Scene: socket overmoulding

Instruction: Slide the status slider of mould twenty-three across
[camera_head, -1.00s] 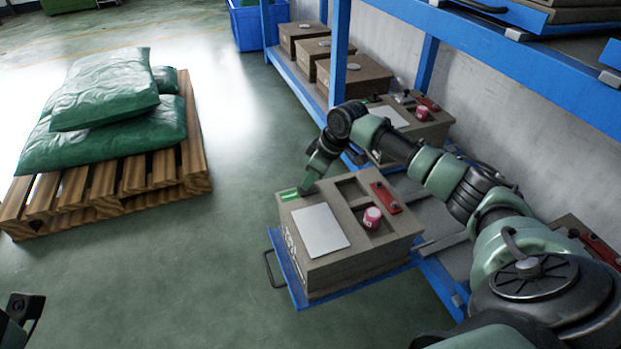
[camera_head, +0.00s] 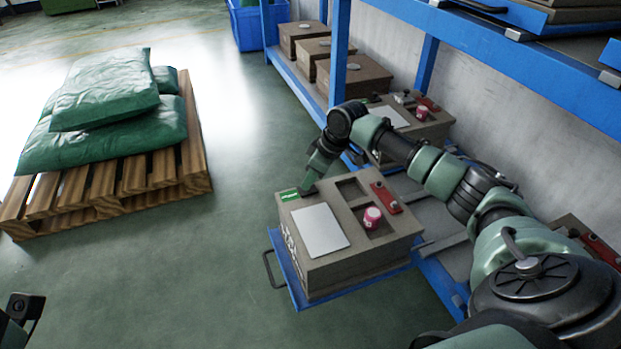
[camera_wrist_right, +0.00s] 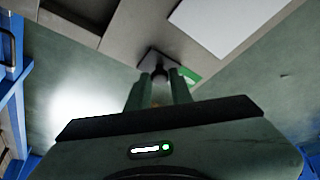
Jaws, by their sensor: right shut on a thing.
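The mould (camera_head: 345,262) is a grey-brown box on a pulled-out blue tray (camera_head: 292,287) in the head view. Its front marking is too small to read. The status slider has a green strip (camera_head: 289,195) at the far left corner of the mould's top. My right gripper (camera_head: 307,190) reaches down there, shut on the slider's small dark knob. In the right wrist view the closed fingers (camera_wrist_right: 159,88) meet the knob (camera_wrist_right: 157,66), with the green strip (camera_wrist_right: 191,77) beside it. The fingers partly hide the slider. My left gripper's fingers are not in view.
A pale plate (camera_head: 320,230), a red-and-white round piece (camera_head: 372,217) in a pocket and a red bar (camera_head: 386,198) are on the mould's top. Another mould (camera_head: 432,128) stands behind on the blue rack (camera_head: 341,50). A pallet (camera_head: 160,170) with green sacks stands left; floor between is clear.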

